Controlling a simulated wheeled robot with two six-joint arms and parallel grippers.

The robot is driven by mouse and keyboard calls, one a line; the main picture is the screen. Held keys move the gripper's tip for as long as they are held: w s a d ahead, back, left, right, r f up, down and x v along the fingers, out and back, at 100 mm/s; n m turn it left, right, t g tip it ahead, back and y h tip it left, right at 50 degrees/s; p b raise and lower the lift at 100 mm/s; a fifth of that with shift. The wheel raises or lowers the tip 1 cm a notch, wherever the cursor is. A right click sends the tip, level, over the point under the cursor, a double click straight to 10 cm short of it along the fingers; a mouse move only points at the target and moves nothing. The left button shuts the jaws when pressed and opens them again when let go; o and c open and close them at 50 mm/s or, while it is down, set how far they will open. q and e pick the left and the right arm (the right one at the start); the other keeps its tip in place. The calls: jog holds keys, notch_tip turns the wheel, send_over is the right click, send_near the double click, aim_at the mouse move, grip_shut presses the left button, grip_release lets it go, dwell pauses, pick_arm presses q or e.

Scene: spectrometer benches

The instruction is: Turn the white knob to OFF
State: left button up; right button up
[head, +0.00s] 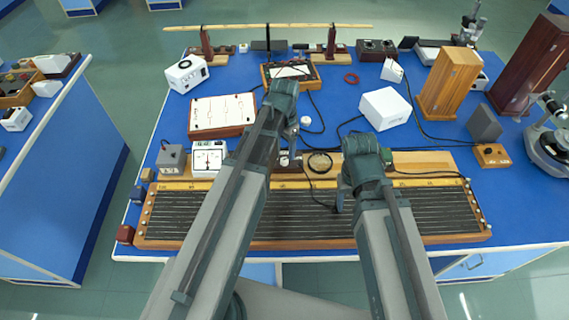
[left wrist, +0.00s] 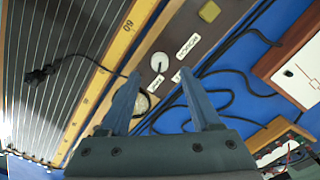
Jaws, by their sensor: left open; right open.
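A small round pale knob (left wrist: 160,62) sits on a dark base with white labels in the left wrist view. The label lettering is too small to read surely. In the head view a small pale round top (head: 284,162) shows beside the left arm, likely the same knob. My left gripper (left wrist: 160,78) is open, with the knob just beyond and between its fingertips, apart from them as far as I can tell. In the head view my left gripper (head: 291,132) hangs over the base, partly hidden by its own arm. My right gripper (head: 341,198) is open and empty above the wire board.
A long wire board (head: 420,212) with a yellow scale lies in front. A round dial (head: 320,162) stands right of the base. A meter (head: 208,158), a white panel (head: 222,112) and a white box (head: 386,108) surround it. Black cables cross the blue bench.

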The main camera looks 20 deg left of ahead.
aim_at(285, 159)
pick_arm(q)
notch_tip(285, 159, down, 4)
jog(key=b, duration=0.3)
jog(key=shift+f, duration=0.25)
pick_arm(e)
notch_tip(285, 159, down, 4)
jog(key=shift+f, duration=0.25)
pick_arm(q)
grip_shut()
